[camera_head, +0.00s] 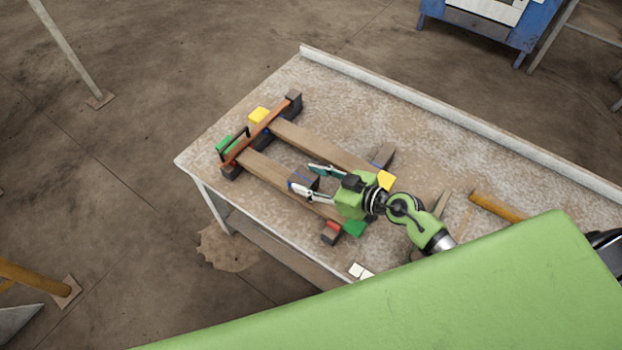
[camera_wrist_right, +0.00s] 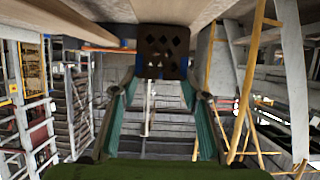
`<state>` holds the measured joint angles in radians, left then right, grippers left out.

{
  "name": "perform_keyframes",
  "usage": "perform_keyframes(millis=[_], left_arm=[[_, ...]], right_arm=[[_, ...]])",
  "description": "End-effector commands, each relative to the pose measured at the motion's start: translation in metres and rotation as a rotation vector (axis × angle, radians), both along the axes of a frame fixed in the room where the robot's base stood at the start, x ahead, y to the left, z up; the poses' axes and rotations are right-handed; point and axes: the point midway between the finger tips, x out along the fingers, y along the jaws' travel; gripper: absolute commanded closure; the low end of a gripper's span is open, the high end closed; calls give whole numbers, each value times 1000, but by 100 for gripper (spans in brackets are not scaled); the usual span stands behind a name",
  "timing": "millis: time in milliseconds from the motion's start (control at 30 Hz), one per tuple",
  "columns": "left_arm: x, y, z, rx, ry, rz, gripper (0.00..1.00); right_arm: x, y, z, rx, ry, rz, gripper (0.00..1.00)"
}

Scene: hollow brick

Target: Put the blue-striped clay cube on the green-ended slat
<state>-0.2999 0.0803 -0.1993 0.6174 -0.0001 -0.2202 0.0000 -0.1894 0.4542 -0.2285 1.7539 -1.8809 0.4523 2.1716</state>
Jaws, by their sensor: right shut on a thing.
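The blue-striped clay cube (camera_head: 307,177) is dark, and my right gripper (camera_head: 310,178) is shut on it. In the right wrist view the cube (camera_wrist_right: 163,50) shows a dark face with several holes and blue at its edges, between the teal fingers (camera_wrist_right: 161,95). The green-ended slat (camera_head: 270,174) is a long wooden board with green ends, the nearer one (camera_head: 354,229) beside my right wrist. The cube appears over this slat, towards its right half; I cannot tell whether it touches. My left gripper is not in view.
A yellow-ended slat (camera_head: 320,144) lies parallel behind. An orange-brown bar (camera_head: 262,130) crosses both slats' far ends. Dark blocks (camera_head: 292,101) and a red-marked block (camera_head: 332,229) stand around the slats. The worktable (camera_head: 400,120) has free room at the back right.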

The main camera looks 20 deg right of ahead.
Motion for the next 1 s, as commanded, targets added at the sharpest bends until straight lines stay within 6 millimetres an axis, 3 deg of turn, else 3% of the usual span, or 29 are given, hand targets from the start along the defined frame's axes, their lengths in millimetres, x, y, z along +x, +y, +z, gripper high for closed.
perform_keyframes(millis=[33, 67, 100, 133, 567, 1000], left_arm=[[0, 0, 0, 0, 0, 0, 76], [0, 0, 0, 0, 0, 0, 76], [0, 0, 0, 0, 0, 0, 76], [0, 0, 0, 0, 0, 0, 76], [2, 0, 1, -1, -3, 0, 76], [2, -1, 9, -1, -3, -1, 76]], right_arm=[[0, 0, -1, 1, 0, -1, 80], [0, 0, -2, 1, 1, 0, 56], [0, 0, -2, 0, 0, 0, 46], [0, 0, -2, 0, 0, 0, 42], [-2, -1, 2, -2, 1, 0, 42], [-66, -50, 34, -3, 3, 0, 42]])
